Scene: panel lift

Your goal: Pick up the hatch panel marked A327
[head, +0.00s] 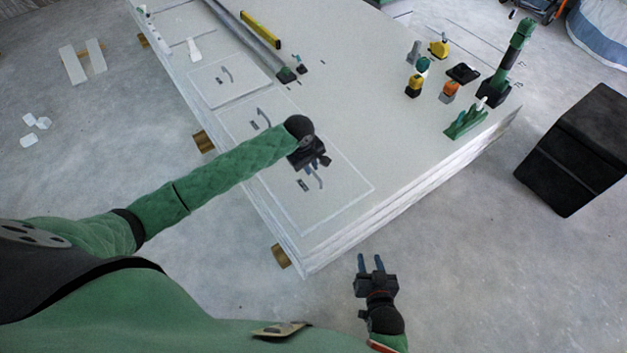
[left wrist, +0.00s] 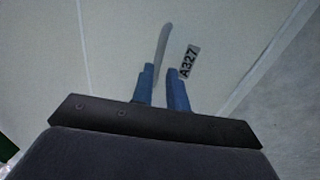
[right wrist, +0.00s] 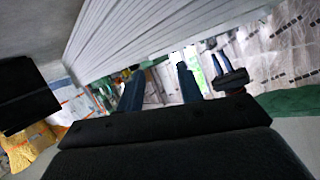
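The hatch panel marked A327 is a pale flat panel (head: 335,200) outlined at the near end of the large pale slab. My left gripper (head: 318,167) is over this panel at the handle. In the left wrist view its blue fingers (left wrist: 161,72) are apart, with the handle running between them; I cannot tell whether they touch it. My right gripper (head: 370,260) is open and empty, off the slab's near right edge; its parted fingers also show in the right wrist view (right wrist: 160,78).
More panels with handles (head: 224,76) lie farther left on the slab. A long grey bar (head: 250,40) and a yellow level (head: 261,29) lie beyond. Bottles and tools (head: 450,90) stand at the right. A black box (head: 577,150) is on the floor, otherwise clear around my right gripper.

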